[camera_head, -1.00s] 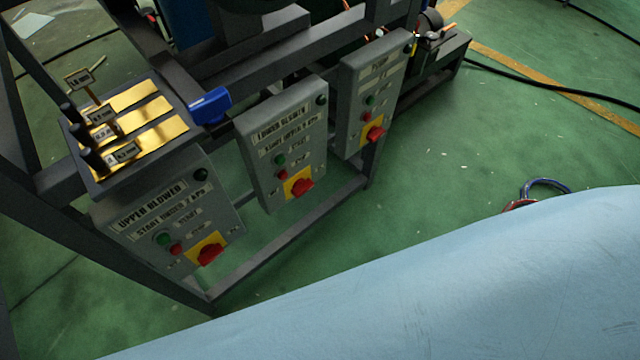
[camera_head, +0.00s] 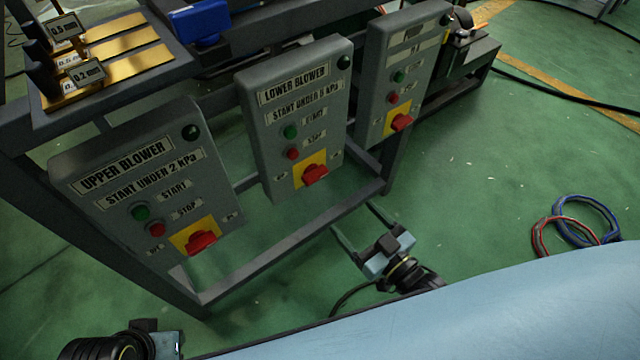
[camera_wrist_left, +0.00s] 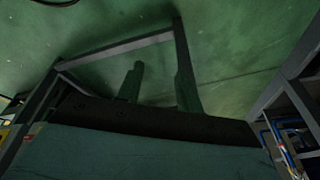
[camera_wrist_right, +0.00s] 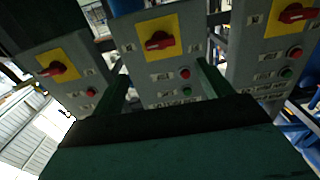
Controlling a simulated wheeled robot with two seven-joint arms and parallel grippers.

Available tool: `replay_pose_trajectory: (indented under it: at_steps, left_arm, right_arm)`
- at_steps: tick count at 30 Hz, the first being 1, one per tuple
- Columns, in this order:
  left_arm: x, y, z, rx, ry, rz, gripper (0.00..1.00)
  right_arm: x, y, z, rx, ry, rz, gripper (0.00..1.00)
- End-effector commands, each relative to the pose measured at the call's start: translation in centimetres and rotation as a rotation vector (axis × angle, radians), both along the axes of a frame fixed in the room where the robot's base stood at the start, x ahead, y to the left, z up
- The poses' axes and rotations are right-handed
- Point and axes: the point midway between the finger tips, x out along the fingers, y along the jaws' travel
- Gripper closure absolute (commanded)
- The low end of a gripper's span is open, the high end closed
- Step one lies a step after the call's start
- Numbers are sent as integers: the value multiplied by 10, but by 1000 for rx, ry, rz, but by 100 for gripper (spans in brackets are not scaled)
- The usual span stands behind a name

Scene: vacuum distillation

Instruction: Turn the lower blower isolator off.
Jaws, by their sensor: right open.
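The lower blower panel (camera_head: 300,95) is a grey box on the frame, with a green start button, a red stop button and a red isolator handle (camera_head: 314,174) on a yellow plate. The handle lies roughly crosswise; its on/off marks are too small to read. In the right wrist view the panel appears upside down, its red handle (camera_wrist_right: 159,40) between and beyond my fingers. My right gripper (camera_head: 361,222) is open and empty, below and right of the handle, not touching it. My left gripper (camera_wrist_left: 158,44) is open and empty; only its body shows at the head view's bottom left.
The upper blower panel (camera_head: 140,185) stands left and the pump panel (camera_head: 404,70) right, each with a similar red handle. A frame rail (camera_head: 290,245) runs below the panels. Coiled red and blue cables (camera_head: 580,222) lie on the open green floor at right.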

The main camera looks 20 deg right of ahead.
Motion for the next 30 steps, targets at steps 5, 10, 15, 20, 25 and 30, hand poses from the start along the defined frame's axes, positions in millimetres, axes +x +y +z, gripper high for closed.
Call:
replay_pose_trajectory:
  at_steps: [5, 10, 15, 20, 25, 30]
  left_arm:
    - [-3, -3, 13, -9, -11, 2, 64]
    - [-8, -8, 35, -25, -35, 2, 64]
    - [21, -19, 43, -60, -190, -16, 64]
    - [48, -30, 54, -96, -347, -33, 64]
    - [71, -40, 70, -132, -499, -49, 64]
    - [85, -47, 83, -159, -606, -59, 64]
  right_arm:
    - [19, 7, 2, 3, -9, 1, 22]
    - [50, 19, 1, 4, -10, 1, 22]
    - [71, 26, 0, 2, -7, 0, 22]
    - [90, 33, 0, 2, -6, 0, 22]
    - [107, 39, 0, 3, -4, 0, 22]
    - [119, 43, 0, 1, -4, 1, 22]
